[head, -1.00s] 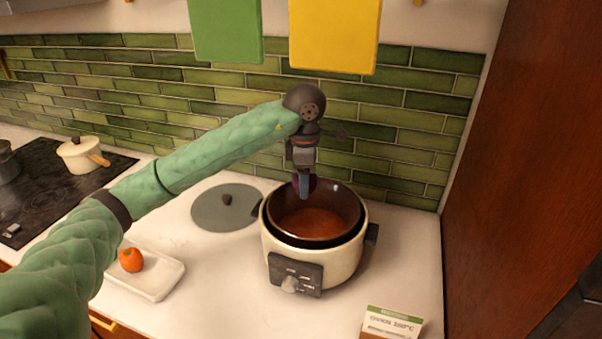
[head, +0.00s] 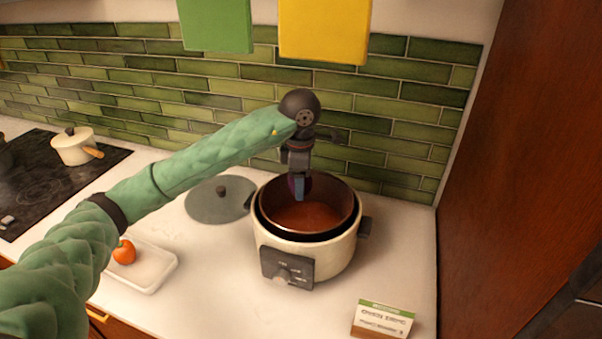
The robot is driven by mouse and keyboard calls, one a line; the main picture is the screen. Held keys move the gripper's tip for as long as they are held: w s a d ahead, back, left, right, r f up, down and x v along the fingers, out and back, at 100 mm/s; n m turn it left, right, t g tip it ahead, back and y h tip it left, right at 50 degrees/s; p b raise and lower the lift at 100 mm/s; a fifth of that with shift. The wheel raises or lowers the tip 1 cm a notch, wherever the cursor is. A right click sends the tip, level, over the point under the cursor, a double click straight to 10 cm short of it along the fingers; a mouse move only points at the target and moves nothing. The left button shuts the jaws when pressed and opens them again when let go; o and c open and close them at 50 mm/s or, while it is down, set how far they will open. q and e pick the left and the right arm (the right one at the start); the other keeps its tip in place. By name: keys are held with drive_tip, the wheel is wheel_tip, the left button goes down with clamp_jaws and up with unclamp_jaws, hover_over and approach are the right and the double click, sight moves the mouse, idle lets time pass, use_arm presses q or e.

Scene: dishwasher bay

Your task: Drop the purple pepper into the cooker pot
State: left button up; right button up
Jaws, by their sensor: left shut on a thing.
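The cooker pot (head: 335,257) is cream with a dark inner bowl and a black control panel, and holds reddish-brown contents. It stands open on the white counter. My left gripper (head: 299,190) points down over the pot's opening, towards its back left. It is shut on the purple pepper (head: 308,184), which shows only as a small dark purple patch beside and behind the fingers. Most of the pepper is hidden. My right gripper is not in view.
A grey lid (head: 215,203) lies left of the pot. A white tray (head: 152,272) holds an orange vegetable (head: 124,252). A small sign (head: 382,319) stands front right. A cream saucepan (head: 75,147) is on the black hob (head: 50,185). A wooden panel bounds the right.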

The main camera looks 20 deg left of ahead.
use_arm(q)
drive_tip(key=shift+w+d+f, duration=0.1)
drive_tip(key=shift+f, duration=1.05)
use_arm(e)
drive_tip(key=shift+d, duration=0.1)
use_arm(q)
drive_tip(key=o, duration=1.1)
drive_tip(key=shift+r, duration=0.1)
drive_tip(key=shift+r, duration=0.2)
wheel_tip(320, 180, up, 4)
drive_tip(key=shift+r+b, duration=0.25)
drive_tip(key=shift+b, duration=0.9)
drive_tip(key=shift+r+b, duration=0.3)
drive_tip(key=shift+r, duration=1.05)
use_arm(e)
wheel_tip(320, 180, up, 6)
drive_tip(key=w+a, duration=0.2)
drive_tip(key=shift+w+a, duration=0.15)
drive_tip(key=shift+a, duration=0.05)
